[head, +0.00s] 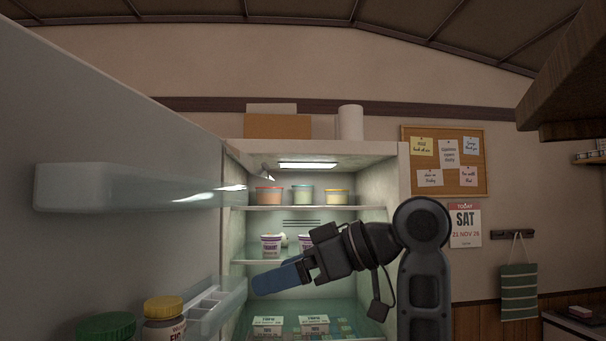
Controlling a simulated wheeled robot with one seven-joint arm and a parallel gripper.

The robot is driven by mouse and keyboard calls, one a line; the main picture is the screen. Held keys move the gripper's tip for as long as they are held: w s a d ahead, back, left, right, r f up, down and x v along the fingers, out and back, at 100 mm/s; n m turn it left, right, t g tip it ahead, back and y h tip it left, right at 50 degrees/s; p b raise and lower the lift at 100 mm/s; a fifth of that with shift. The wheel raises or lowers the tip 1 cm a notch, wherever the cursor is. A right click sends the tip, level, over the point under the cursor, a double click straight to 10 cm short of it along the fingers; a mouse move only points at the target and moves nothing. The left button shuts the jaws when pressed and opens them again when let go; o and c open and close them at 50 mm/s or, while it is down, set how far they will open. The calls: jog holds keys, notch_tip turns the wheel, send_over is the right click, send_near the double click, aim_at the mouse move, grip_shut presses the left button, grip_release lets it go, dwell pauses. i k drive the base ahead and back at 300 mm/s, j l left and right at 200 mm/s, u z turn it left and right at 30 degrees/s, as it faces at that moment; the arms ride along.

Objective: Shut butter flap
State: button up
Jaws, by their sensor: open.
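A long translucent panel (120,188) juts out from the open fridge door (110,120) at upper left. It looks like the butter flap, standing out from the door, though its hinge and any butter behind it cannot be made out. My gripper (272,281) is open and points left in front of the fridge interior. Its blue fingers are seen nearly side-on, so the gap between them hardly shows. They are lower than the panel and to its right, apart from it, and nothing shows in them.
Below the panel, a clear door bin (228,302) holds a white egg tray (202,307). A green-lidded jar (106,327) and a yellow-lidded jar (164,309) stand nearby. Tubs (303,195) and packs (314,321) sit on the fridge shelves. Space left of my gripper is open.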

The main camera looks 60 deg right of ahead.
aim_at(249, 162)
jog(key=z, duration=0.7)
